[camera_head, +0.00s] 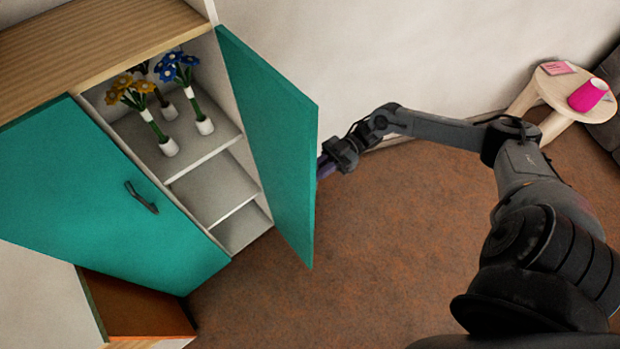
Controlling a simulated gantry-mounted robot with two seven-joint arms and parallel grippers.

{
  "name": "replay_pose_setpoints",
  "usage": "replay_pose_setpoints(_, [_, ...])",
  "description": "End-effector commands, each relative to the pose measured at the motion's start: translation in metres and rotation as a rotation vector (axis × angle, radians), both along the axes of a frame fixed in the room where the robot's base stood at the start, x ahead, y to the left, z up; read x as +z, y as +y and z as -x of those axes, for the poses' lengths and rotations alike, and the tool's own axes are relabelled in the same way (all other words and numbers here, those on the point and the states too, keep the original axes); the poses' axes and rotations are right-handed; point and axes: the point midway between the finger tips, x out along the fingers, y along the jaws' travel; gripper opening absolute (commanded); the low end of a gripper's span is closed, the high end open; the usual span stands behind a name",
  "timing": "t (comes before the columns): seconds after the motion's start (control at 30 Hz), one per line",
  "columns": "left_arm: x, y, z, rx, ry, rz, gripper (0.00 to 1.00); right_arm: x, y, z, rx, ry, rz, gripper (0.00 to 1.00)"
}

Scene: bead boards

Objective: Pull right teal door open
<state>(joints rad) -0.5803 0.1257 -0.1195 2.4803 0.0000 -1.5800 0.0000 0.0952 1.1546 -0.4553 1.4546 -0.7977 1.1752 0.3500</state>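The right teal door (275,140) of the cabinet stands wide open, swung out from the cabinet's right side. Its handle is not visible; the outer face is turned away from me. My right gripper (325,165) is at the door's outer side, close to its free edge. Its fingertips are partly hidden by the door, so I cannot tell whether they touch or hold anything. The left teal door (90,190) is shut, with a dark handle (141,197) near its right side. My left gripper is not in view.
Inside the cabinet, flowers in small white vases (205,125) stand on the upper shelf (215,137), with lower shelves clear. An orange-brown box-like piece (140,305) is below the left door. A small round table (550,95) with a pink cup (588,95) stands far right. The brown floor between is clear.

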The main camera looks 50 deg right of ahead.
Motion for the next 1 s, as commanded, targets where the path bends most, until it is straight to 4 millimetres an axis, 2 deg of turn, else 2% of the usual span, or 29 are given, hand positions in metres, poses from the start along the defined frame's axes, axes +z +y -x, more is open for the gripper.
replay_pose_setpoints(0.2, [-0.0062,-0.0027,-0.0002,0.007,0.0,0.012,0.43,-0.0007,-0.0099,-0.0007,-0.001,0.0,0.002,0.0])
replay_pose_setpoints(0.67, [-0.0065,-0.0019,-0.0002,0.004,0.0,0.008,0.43,-0.0001,-0.0115,-0.0008,-0.001,0.0,0.001,0.0])
replay_pose_setpoints(0.7, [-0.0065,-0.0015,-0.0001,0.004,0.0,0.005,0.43,-0.0001,-0.0115,-0.0008,-0.001,0.0,0.001,0.23])
replay_pose_setpoints(0.73, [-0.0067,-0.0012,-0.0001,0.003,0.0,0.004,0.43,-0.0001,-0.0115,-0.0008,-0.001,0.0,0.001,0.28])
replay_pose_setpoints(1.0, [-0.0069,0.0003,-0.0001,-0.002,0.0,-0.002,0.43,-0.0002,-0.0116,-0.0008,-0.001,0.0,0.001,0.29])
